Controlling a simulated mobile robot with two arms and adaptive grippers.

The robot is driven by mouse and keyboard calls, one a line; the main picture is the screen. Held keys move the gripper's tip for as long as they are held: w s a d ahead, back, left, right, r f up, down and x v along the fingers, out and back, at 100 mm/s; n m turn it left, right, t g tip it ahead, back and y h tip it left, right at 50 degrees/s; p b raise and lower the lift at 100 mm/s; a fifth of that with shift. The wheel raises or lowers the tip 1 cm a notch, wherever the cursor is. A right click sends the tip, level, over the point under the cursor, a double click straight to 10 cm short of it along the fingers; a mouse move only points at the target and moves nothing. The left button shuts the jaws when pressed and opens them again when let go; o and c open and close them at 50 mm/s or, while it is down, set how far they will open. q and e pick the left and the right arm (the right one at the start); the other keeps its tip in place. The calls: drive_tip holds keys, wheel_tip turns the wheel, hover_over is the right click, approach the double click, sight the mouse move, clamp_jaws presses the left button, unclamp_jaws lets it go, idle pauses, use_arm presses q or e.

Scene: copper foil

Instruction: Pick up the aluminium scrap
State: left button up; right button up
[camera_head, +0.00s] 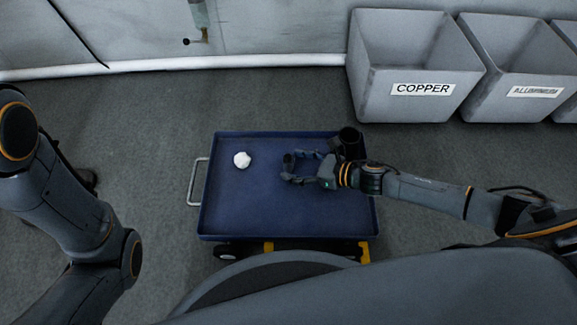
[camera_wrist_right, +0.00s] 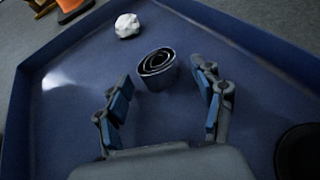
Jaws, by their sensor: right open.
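A small white crumpled ball (camera_head: 242,160), which looks like the aluminium scrap, lies on the left part of the blue tray; it also shows at the top of the right wrist view (camera_wrist_right: 127,25). My right gripper (camera_head: 299,168) is open over the tray, to the right of the ball and apart from it. A dark spiral coil (camera_wrist_right: 156,67) stands between and just beyond its open fingertips in the wrist view; I cannot tell whether they touch. The coil (camera_head: 289,161) is small and dark in the head view. My left gripper is out of view.
The blue tray (camera_head: 253,218) has raised rims and a metal handle (camera_head: 195,182) at left. A dark cylinder (camera_head: 349,138) stands at its back right. Grey bins labelled COPPER (camera_head: 405,104) and ALUMINIUM (camera_head: 512,108) stand at the back right. The tray's front is clear.

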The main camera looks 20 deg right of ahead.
drive_tip(key=shift+w+a, duration=0.15)
drive_tip(key=c, duration=1)
